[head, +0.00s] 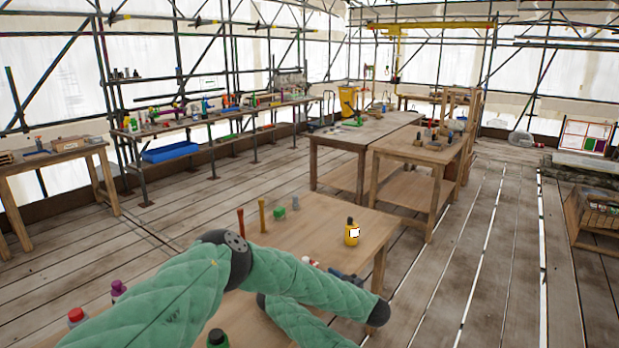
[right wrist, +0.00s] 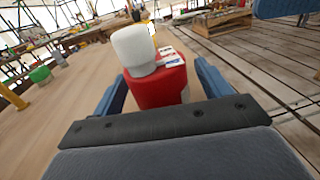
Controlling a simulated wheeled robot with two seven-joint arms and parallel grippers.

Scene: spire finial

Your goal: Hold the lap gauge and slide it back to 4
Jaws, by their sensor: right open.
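I cannot make out a lap gauge or its 4 mark in either view. In the right wrist view, a red bottle (right wrist: 158,91) with a white cap (right wrist: 133,48) and a small label stands on the wooden table. My right gripper (right wrist: 160,78) is open, with its blue fingers on either side of the bottle. I see no clear grip on it. In the head view the right gripper (head: 345,275) is small and partly hidden behind my green-sleeved arm. A bit of the red and white bottle (head: 311,262) shows just left of it. My left gripper is not in view.
The near table (head: 325,212) also bears a yellow bottle (head: 352,232), a green block (head: 279,213) and upright wooden-handled tools (head: 262,214). Purple- and red-topped bottles (head: 77,317) stand at lower left. Other workbenches (head: 365,134) stand beyond; plank floor lies open at right.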

